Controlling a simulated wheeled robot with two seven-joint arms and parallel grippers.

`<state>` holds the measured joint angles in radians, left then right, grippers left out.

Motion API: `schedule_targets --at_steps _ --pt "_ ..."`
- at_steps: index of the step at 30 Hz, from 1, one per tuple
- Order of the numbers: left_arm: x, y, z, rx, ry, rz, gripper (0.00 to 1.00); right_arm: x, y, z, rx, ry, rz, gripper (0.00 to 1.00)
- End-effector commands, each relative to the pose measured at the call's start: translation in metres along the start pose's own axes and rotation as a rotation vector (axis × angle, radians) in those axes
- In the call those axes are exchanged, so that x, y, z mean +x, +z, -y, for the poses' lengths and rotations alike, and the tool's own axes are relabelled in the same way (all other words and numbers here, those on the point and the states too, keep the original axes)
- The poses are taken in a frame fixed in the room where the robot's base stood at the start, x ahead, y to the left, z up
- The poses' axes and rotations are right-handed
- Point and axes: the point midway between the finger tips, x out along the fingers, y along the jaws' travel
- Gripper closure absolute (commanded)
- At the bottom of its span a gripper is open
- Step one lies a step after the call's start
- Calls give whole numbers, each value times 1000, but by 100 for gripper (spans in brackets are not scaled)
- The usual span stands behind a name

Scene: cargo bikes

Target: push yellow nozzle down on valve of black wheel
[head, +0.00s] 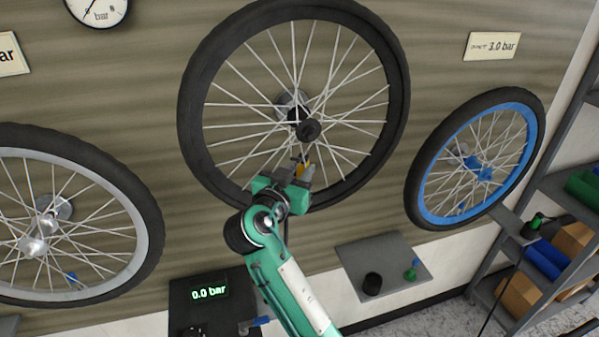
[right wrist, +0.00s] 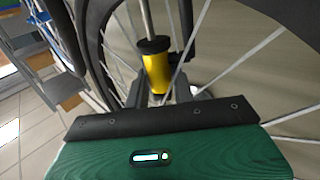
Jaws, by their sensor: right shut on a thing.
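The black wheel (head: 396,85) hangs on the wall panel at the upper middle of the head view, with pale spokes and a dark hub. My right gripper (head: 303,170) is at the lower inner part of this wheel, among the spokes, and is shut on the yellow nozzle (head: 302,167). In the right wrist view the yellow nozzle (right wrist: 157,75) stands between the fingers, with a black collar at its top. A pale thin rod rises behind or from the collar; I cannot tell which. The valve is not clearly visible, so I cannot tell whether the nozzle touches it. My left gripper is out of view.
A silver-rimmed wheel (head: 150,205) hangs at left and a blue-rimmed wheel (head: 537,120) at right. Below are a box reading 0.0 bar (head: 208,293) and a small grey shelf (head: 350,262) with a black and a green item. A storage rack (head: 560,188) stands at far right.

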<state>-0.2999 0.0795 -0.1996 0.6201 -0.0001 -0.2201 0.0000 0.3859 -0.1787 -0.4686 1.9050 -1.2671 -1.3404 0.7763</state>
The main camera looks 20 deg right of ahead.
Motion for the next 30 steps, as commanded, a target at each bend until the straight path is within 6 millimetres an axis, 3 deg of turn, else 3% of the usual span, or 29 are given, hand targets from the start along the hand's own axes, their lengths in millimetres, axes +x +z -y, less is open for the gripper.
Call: schedule_targets --at_steps 30 --pt "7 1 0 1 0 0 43 0 5 0 3 0 1 96"
